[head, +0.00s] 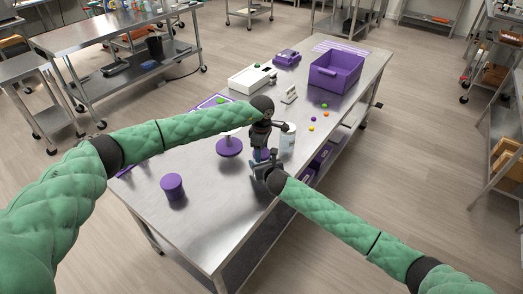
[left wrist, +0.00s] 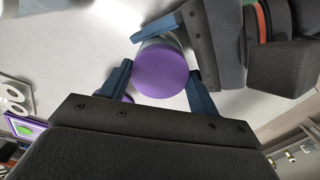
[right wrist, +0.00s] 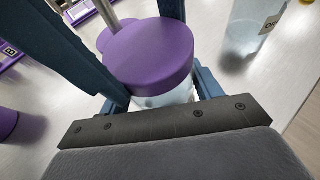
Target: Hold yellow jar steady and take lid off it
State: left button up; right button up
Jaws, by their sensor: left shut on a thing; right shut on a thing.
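The jar shows in the right wrist view as a pale see-through body (right wrist: 172,98) under a wide purple lid (right wrist: 148,52); I see no yellow on it. The lid sits level on the jar. In the left wrist view I look down on the lid (left wrist: 162,73). My left gripper (head: 262,138) comes from above, its fingers shut on opposite sides of the lid. My right gripper (head: 260,168) is low at the side, shut on the jar body below the lid. In the head view both grippers hide most of the jar.
A clear labelled jar (head: 288,138) stands close on the right. A purple round base with a post (head: 229,147) is just left. A purple cylinder (head: 172,186) stands front left. Small coloured balls (head: 325,114), a purple bin (head: 336,70) and a white scale (head: 250,78) lie further back.

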pick_arm(q)
jog(key=o, duration=1)
jog(key=shift+o, duration=0.4)
jog(key=shift+r, duration=2.25)
jog(key=shift+c, duration=0.4)
jog(key=shift+r+m, duration=1.65)
jog(key=shift+m, duration=0.05)
jog(key=shift+f, duration=3.9)
